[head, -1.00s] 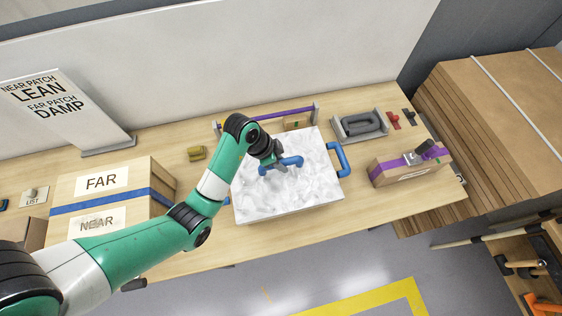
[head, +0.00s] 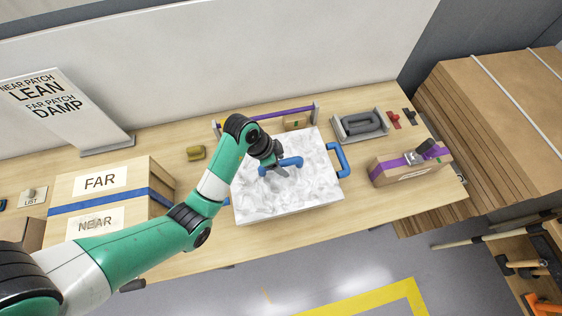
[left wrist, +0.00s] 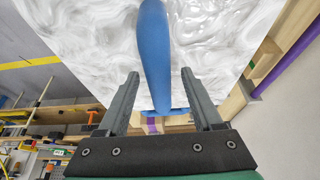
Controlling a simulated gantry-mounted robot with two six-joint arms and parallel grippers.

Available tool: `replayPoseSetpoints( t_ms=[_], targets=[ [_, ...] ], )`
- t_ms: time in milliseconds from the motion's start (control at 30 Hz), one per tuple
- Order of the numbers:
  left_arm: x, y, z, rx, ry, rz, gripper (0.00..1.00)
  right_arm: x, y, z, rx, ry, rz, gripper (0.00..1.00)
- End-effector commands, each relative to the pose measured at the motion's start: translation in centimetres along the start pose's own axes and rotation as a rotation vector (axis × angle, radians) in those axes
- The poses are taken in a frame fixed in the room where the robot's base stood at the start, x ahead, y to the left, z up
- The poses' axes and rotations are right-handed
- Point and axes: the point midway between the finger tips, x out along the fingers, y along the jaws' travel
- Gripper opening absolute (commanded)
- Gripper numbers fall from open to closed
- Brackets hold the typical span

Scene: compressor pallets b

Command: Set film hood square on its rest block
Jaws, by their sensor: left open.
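The film hood (head: 300,197) is a square, white, crinkled-looking cover on the wooden bench, with a blue handle (head: 293,161) on top and another blue handle (head: 345,160) at its right side. It also fills the upper left wrist view (left wrist: 90,40). My left gripper (head: 274,168) is at the top handle, fingers open. In the left wrist view the fingers (left wrist: 160,75) stand apart on either side of the blue bar (left wrist: 155,40), with gaps visible. The rest block is not clearly seen; whatever lies under the hood is hidden. My right gripper is not in view.
A FAR/NEAR box (head: 160,200) stands left of the hood. Behind it is a purple bar (head: 280,114). To the right are a grey tray (head: 372,137) and a carton with purple tape (head: 385,177). A slanted sign (head: 95,130) stands at back left.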

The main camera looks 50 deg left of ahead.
Motion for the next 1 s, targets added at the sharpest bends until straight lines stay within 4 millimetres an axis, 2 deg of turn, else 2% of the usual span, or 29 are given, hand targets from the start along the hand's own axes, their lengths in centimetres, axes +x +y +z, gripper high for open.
replayPoseSetpoints(
  t_ms=[167, 267, 400, 500, 600, 733, 1000],
  targets=[
    [-1.0, 0.0, -0.1, -0.001, 0.001, -0.001, 0.67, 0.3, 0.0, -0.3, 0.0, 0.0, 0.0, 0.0],
    [-3.0, -0.1, -0.2, 0.0, 0.003, -0.003, 0.67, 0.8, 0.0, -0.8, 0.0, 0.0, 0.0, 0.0],
    [-6.6, -0.1, -0.2, 0.001, 0.004, -0.004, 0.67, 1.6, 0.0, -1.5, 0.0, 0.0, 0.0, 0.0],
    [-9.3, -0.1, -0.3, -0.001, 0.003, -0.003, 0.67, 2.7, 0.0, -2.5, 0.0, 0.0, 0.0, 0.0],
    [-11.0, 0.0, -0.3, -0.001, 0.001, 0.0, 0.67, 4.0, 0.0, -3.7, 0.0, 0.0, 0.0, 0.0],
    [-11.7, 0.0, -0.2, -0.001, 0.001, 0.0, 0.67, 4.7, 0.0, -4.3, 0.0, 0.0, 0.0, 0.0],
    [-11.6, 0.0, 0.0, 0.0, 0.001, -0.001, 0.67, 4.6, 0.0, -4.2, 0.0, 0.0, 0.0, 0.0]
  ],
)
